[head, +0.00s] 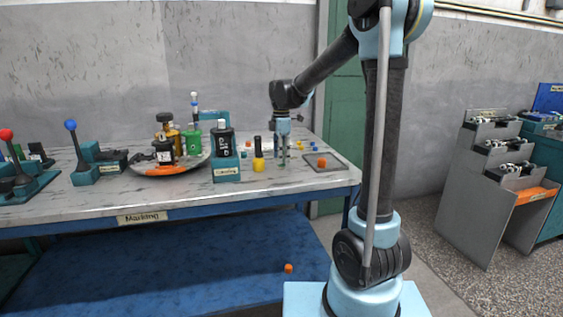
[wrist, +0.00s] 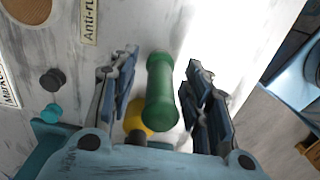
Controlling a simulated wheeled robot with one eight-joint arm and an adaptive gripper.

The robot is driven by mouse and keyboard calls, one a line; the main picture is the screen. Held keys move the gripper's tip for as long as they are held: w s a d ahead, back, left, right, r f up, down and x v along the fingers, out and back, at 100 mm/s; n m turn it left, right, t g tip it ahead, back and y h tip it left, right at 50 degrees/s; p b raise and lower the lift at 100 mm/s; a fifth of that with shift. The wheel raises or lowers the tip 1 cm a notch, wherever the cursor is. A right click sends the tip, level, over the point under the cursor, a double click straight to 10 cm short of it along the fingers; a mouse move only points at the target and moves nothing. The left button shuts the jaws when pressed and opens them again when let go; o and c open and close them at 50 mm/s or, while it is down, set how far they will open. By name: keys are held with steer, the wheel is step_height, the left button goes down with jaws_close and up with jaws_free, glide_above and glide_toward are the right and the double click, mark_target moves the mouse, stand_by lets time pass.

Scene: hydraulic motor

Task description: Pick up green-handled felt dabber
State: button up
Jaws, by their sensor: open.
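The green-handled felt dabber (wrist: 161,92) shows in the wrist view as a green cylinder with thicker ends. It lies between the two fingers of my gripper (wrist: 163,66), with a visible gap on both sides. My gripper is open and holds nothing. In the head view my gripper (head: 283,158) points down over the right part of the table; I cannot make out the green dabber clearly there. The dabber's lower end is near the gripper's palm in the wrist view, and its felt tip cannot be told.
A yellow-based dabber with a black handle (head: 258,158) stands just left of my gripper. A teal holder with a black bottle (head: 225,170) is further left. A grey tray (head: 338,165) with an orange piece lies to the right. The table (head: 100,200) is labelled Marking.

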jaws_close()
steer(key=shift+r, duration=0.15)
